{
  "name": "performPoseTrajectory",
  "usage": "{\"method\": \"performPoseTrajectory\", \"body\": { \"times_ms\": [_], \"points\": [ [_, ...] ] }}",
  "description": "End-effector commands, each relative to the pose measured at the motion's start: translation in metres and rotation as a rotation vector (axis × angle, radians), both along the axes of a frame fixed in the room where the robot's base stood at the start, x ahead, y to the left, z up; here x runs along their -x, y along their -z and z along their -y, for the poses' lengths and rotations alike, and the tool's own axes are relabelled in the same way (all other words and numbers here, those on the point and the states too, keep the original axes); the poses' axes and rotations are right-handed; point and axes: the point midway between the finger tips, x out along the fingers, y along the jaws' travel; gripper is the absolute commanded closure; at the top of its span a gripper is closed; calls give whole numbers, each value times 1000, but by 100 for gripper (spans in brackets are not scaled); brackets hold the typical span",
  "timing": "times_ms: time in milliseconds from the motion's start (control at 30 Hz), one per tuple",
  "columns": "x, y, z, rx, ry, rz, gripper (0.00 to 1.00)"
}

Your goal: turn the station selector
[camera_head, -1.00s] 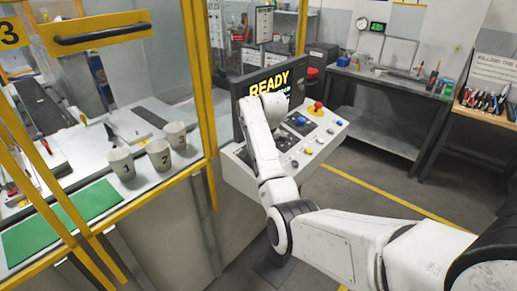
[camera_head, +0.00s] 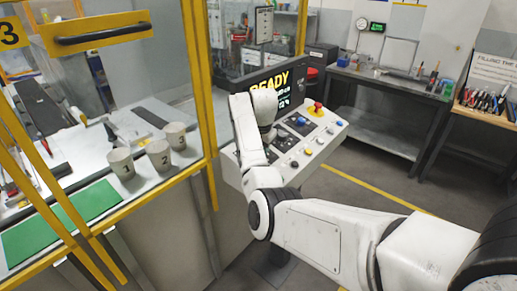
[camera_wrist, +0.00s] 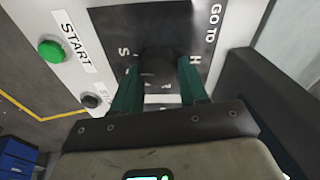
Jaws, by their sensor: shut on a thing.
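The station selector (camera_wrist: 158,66) is a dark knob on a black plate labelled "GO TO" on the control panel. In the wrist view my gripper (camera_wrist: 160,82) is shut on it, with a teal finger on each side. The knob's pointing direction is too dark to tell. Parts of letters show around it on the plate. In the head view my wrist and forearm cover the selector, and the gripper's fingers cannot be made out. The sloped control panel (camera_head: 325,134) stands below a screen reading "READY" (camera_head: 272,82), partly covered by my wrist.
A green START button (camera_wrist: 51,51) and a dark button (camera_wrist: 90,100) sit beside the selector plate. A red knob (camera_head: 317,107) rises at the panel's far side. Numbered cups (camera_head: 158,155) stand behind the yellow frame at left. Open floor lies right of the panel.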

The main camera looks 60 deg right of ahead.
Motion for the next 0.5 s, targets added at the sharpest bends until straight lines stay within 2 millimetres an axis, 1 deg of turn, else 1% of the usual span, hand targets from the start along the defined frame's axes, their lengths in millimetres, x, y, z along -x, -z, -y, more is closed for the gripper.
{"method": "performPoseTrajectory", "body": {
  "times_ms": [200,500],
  "points": [
    [0,-1,1,-36,141,8,87],
    [0,0,1,-63,244,15,87]
  ]
}}
